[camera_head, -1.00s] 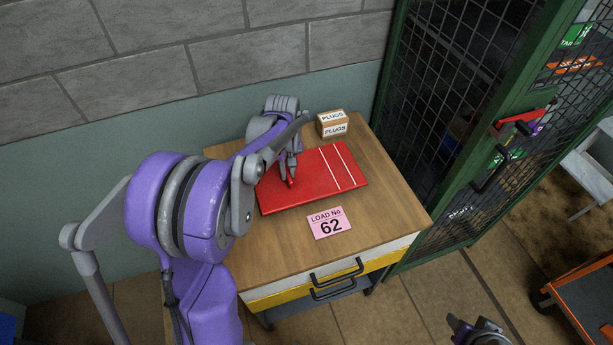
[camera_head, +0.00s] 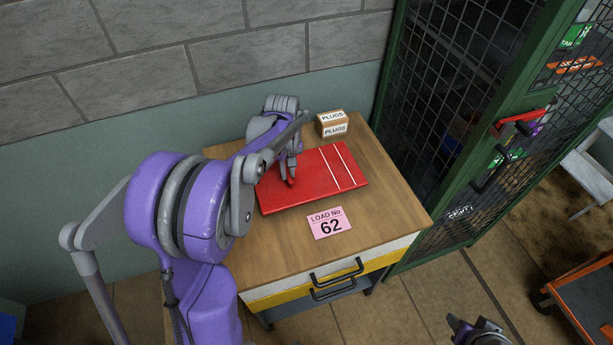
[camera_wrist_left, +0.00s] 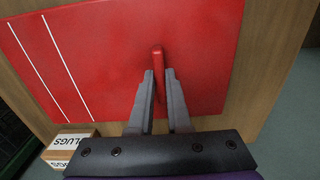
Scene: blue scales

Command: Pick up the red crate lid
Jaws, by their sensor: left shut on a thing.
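The red crate lid (camera_head: 316,183) is a flat red panel with two white stripes near its right end. It lies flat on the wooden cabinet top in the head view. It also fills much of the left wrist view (camera_wrist_left: 110,60), where a raised red handle (camera_wrist_left: 158,62) stands up from it. My left gripper (camera_head: 290,180) is over the lid's left part, and in the left wrist view its fingers (camera_wrist_left: 159,85) are shut on the handle. Part of the lid's back left is hidden by my left arm. My right gripper (camera_head: 458,326) shows only in part at the bottom edge, away from the lid.
A small box marked PLUGS (camera_head: 333,124) stands just behind the lid. A green mesh cage (camera_head: 440,120) stands close on the right, and a wall runs behind.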

